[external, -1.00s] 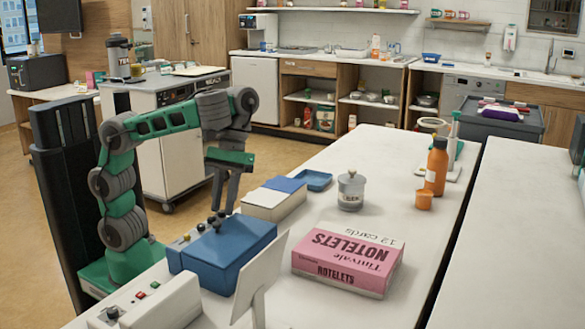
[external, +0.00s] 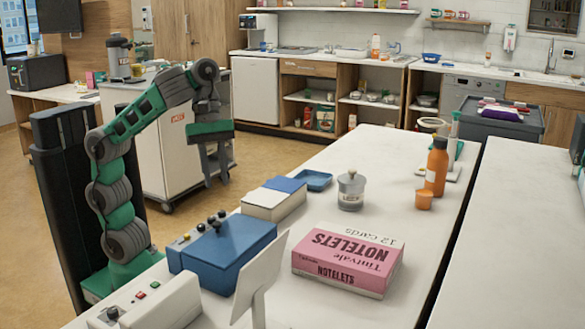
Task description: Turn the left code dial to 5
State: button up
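A blue box (external: 222,257) sits on the near left part of the white table. Several small dark knobs stand on and beside its top (external: 211,222); they look like the code dials. Their numbers are too small to read, and I cannot tell which setting the left dial has. My gripper (external: 217,180) is above and behind the box, clear of the knobs. Its two fingers point down with a gap between them, and nothing shows in it.
A white box with red and green buttons (external: 165,305) and a tilted white panel (external: 258,278) stand in front. A pink notelets box (external: 345,262) is to the right. A white-and-blue box (external: 270,203), grey jar (external: 350,193) and orange bottle (external: 436,168) stand farther back.

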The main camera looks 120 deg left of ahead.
jog(key=s+a+f+m+g+y+p, duration=0.1)
jog(key=s+a+f+m+g+y, duration=0.1)
jog(key=s+f+m, duration=0.3)
jog(key=s+a+f+m+g+y+p, duration=0.1)
jog(key=s+a+f+m, duration=0.3)
jog(key=f, duration=0.9)
jog(key=s+a+f+m+g+y+p, duration=0.2)
jog(key=s+a+f+m, duration=0.2)
jog(key=f, duration=0.5)
jog(key=s+m, duration=0.2)
jog(key=shift+s+f+m+g+y, duration=0.3)
jog(key=shift+s+f+g+y, duration=0.05)
jog(key=shift+f+g+y, duration=0.05)
jog(key=n+t+h+b, duration=0.3)
jog(key=n+t+h, duration=0.3)
jog(key=n, duration=0.9)
send_near(221, 211)
jog(key=b+x, duration=0.5)
jog(key=x, duration=0.2)
jog(key=shift+w+d+f, duration=0.1)
jog(key=shift+w+f, duration=0.1)
jog(key=shift+f, duration=0.1)
